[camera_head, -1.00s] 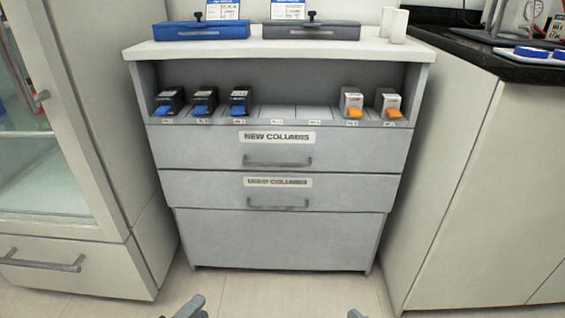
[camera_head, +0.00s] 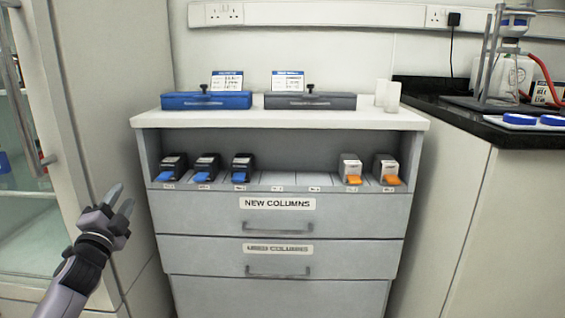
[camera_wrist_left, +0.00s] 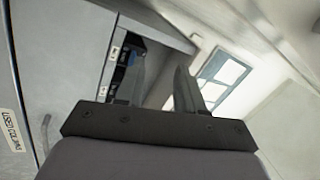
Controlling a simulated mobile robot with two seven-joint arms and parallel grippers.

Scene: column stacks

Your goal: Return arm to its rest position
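My left gripper (camera_head: 116,203) is raised at the left of the head view, in front of the tall glass-fronted cabinet and left of the drawer unit. Its two fingers are apart with nothing between them. In the left wrist view the fingers (camera_wrist_left: 160,88) also stand apart and empty, with the drawer unit behind them at the left. My right arm and gripper do not show in the current views.
The grey drawer unit (camera_head: 275,264) stands ahead. Its shelf holds black boxes with blue tabs (camera_head: 206,168) and grey boxes with orange tabs (camera_head: 387,170). A blue case (camera_head: 206,101) and a grey case (camera_head: 310,101) lie on top. A dark counter (camera_head: 480,122) is at right.

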